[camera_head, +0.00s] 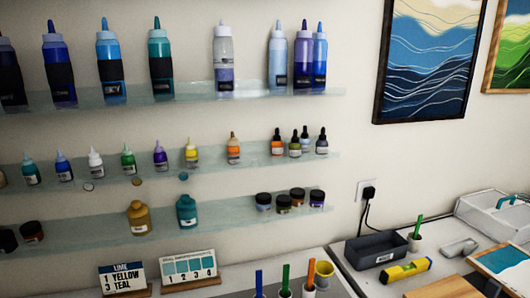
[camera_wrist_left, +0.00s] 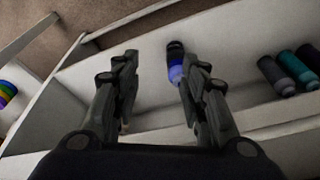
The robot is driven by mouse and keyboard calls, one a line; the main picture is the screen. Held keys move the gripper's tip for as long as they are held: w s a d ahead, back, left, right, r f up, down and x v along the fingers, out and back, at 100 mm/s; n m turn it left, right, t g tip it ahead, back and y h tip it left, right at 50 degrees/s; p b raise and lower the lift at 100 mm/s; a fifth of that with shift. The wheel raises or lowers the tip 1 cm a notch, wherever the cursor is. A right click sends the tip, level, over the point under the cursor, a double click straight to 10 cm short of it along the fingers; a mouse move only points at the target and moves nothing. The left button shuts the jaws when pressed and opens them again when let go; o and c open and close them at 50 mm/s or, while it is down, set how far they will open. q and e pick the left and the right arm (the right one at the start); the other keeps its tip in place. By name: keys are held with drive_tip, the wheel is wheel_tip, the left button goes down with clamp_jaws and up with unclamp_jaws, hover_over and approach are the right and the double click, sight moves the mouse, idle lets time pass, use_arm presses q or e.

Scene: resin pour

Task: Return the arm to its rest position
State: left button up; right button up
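My left gripper (camera_wrist_left: 155,75) shows in the left wrist view with its two dark fingers spread apart and nothing held between them. No arm or gripper shows in the head view, and my right gripper is in neither view.
In the head view, glass shelves (camera_head: 180,101) hold several bottles and jars. Below, a counter carries a recipe card (camera_head: 122,277), a dark bin (camera_head: 376,249) and a yellow level (camera_head: 407,270). In the wrist view, several dark bottles (camera_wrist_left: 290,70) stand at right beside pale panels (camera_wrist_left: 150,27).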

use_arm(q)
drive_tip(key=s+f+g+b, duration=0.1)
drive_tip(key=s+f, duration=0.3)
drive_tip(key=f, duration=0.7)
drive_tip(key=s+f, duration=0.3)
drive_tip(key=f, duration=0.8)
drive_tip(key=s+a+f+g+b, duration=0.1)
drive_tip(key=s+a+f, duration=0.2)
drive_tip(key=s+f, duration=0.8)
drive_tip(key=shift+s+a, duration=0.15)
drive_tip(key=shift+s, duration=1)
drive_tip(key=shift+r, duration=0.1)
